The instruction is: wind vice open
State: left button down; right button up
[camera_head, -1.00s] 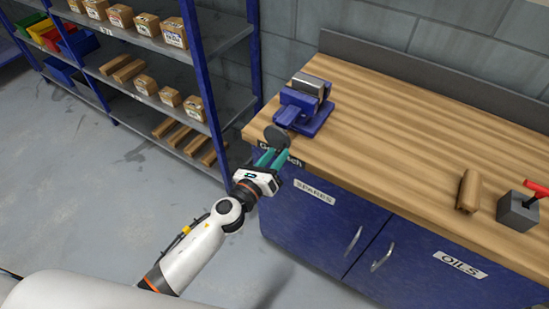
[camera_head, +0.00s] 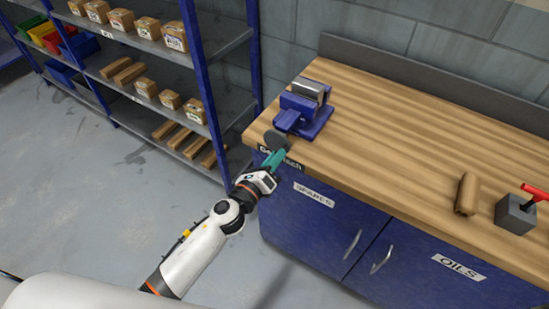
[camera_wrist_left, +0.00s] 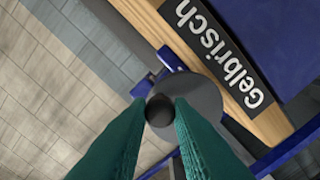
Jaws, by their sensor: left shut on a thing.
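The blue vice (camera_head: 302,110) with a grey metal jaw stands on the near left corner of the wooden bench. Its round dark handwheel (camera_head: 275,140) sticks out over the bench's front edge; in the left wrist view the wheel (camera_wrist_left: 205,100) is a grey disc with a dark round knob (camera_wrist_left: 159,110) on it. My left gripper (camera_head: 276,149) reaches up from below, its green fingers shut on the knob. In the left wrist view the fingers (camera_wrist_left: 160,118) sit on both sides of the knob. My right gripper is out of view.
The wooden bench top (camera_head: 400,130) is mostly clear. A wooden piece (camera_head: 467,194) and a grey block with a red handle (camera_head: 515,214) lie at its right. Blue cabinet doors (camera_head: 330,215) are below. A shelf rack (camera_head: 205,80) with boxes stands at the left.

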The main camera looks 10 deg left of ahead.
pick_arm(q)
jog(key=n, duration=0.1)
jog(key=r+n+p, duration=0.1)
jog(key=n, duration=0.3)
jog(key=shift+a+r+p, duration=0.15)
jog(key=shift+a+p, duration=0.15)
jog(key=shift+p, duration=0.1)
jog(key=shift+w+r+n, duration=0.1)
jog(key=shift+n, duration=0.5)
jog(key=shift+a+n, duration=0.1)
jog(key=shift+n, duration=0.2)
jog(key=shift+a+r+n+p, duration=0.15)
jog(key=shift+n+p, duration=0.4)
jog(key=shift+n, duration=0.05)
jog(key=shift+w+a+r+n+p, duration=0.1)
jog(key=shift+n+p, duration=0.2)
jog(key=shift+n, duration=0.3)
jog(key=shift+a+n, duration=0.1)
jog(key=shift+n, duration=0.4)
